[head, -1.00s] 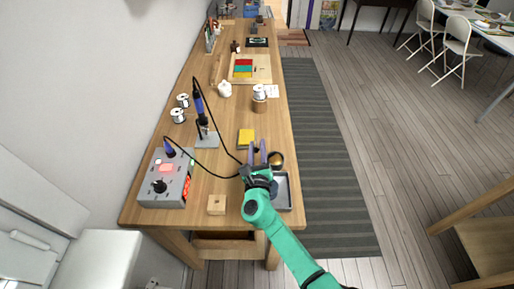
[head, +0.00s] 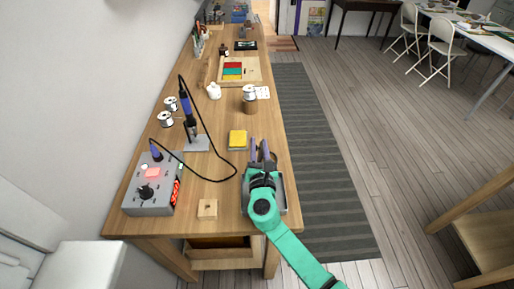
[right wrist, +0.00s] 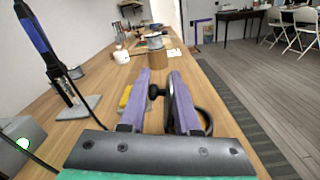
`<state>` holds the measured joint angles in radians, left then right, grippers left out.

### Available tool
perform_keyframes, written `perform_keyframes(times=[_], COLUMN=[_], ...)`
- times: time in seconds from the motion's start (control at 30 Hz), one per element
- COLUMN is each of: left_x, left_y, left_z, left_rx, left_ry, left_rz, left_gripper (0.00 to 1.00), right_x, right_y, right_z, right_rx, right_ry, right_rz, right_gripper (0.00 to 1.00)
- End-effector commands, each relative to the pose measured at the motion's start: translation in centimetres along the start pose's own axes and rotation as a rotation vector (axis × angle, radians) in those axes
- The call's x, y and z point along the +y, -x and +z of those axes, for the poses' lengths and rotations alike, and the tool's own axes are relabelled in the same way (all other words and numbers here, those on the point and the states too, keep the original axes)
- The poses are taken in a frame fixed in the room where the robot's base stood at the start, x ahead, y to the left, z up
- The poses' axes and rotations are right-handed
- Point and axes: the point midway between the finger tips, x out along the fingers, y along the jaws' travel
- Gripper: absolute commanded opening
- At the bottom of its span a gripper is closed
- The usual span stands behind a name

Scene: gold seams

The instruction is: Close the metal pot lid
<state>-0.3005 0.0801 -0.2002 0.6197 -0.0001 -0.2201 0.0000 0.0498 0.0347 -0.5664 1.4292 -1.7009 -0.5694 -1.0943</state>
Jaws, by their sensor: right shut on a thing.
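My right gripper (head: 260,150) is over the near right end of the workbench, and its purple fingers also show in the right wrist view (right wrist: 160,78). It is shut on the dark lid (right wrist: 168,108), which shows nearly edge-on between the fingers, with its black knob (right wrist: 155,91) pointing left. A dark curved rim shows just right of the right finger; I cannot tell whether it is the pot or the lid. In the head view my gripper hides the pot and lid. My left gripper is not in view.
A grey tray (head: 282,190) lies partly under my right arm. A yellow sponge (head: 238,139), a soldering station (head: 151,190) with a looping black cable, an iron in its stand (head: 195,142) and a small wooden block (head: 207,209) are to the left. Bare bench lies between them.

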Motion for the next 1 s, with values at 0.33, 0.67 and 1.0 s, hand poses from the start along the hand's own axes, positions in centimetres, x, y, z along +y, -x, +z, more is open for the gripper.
perform_keyframes(times=[0.33,0.67,1.0], left_x=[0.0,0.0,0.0], left_y=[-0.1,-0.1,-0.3], left_z=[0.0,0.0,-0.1], left_rx=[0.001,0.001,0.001], left_ry=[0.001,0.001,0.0], left_rz=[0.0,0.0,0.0], left_gripper=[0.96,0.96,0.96], right_x=[0.0,0.0,-0.1], right_y=[0.1,0.1,1.4], right_z=[-0.2,-0.1,-0.2], right_rx=[0.006,0.003,0.003], right_ry=[-0.016,-0.015,-0.015], right_rz=[0.003,0.001,0.002], right_gripper=[0.0,0.55,0.55])
